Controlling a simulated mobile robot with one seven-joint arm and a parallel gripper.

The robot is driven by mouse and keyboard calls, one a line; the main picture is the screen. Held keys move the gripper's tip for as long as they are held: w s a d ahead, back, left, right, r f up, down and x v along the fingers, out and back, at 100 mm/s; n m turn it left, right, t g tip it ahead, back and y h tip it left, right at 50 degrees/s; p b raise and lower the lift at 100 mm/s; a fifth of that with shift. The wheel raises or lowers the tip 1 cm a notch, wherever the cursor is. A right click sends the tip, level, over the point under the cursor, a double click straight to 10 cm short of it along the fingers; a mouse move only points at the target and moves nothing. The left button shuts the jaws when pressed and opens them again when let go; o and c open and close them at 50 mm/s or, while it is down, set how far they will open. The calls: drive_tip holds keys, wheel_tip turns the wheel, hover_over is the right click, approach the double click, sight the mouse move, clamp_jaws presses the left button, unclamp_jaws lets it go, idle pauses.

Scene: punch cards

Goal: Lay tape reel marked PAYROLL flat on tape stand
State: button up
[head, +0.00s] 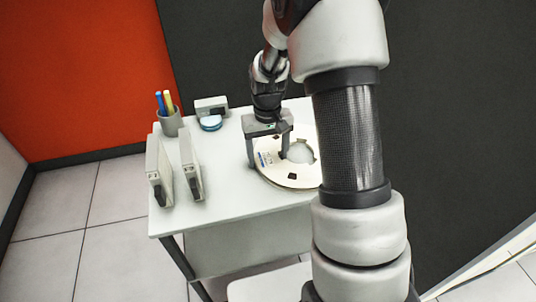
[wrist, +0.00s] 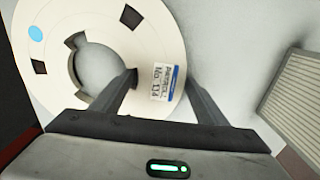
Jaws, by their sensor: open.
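The white tape reel (head: 287,180) lies flat on the white tabletop (head: 235,200), partly hidden by my arm. In the wrist view the reel (wrist: 105,22) shows a wide round centre hole, dark notches and a blue dot. Its label (wrist: 163,82) reads PAYROLL, No. 124. My gripper (head: 268,163) is open at the reel. In the wrist view my gripper (wrist: 163,76) has one finger at the centre hole and the other outside the rim, with the labelled band between them. I cannot tell whether the fingers touch it. I cannot pick out a tape stand separate from this table.
Two upright pale boxes (head: 159,172) (head: 191,167) stand on the left of the tabletop. The front middle of the tabletop is clear.

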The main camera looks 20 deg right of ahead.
drive_tip(key=shift+s+a+f, duration=0.1)
drive_tip(key=shift+a, duration=0.2)
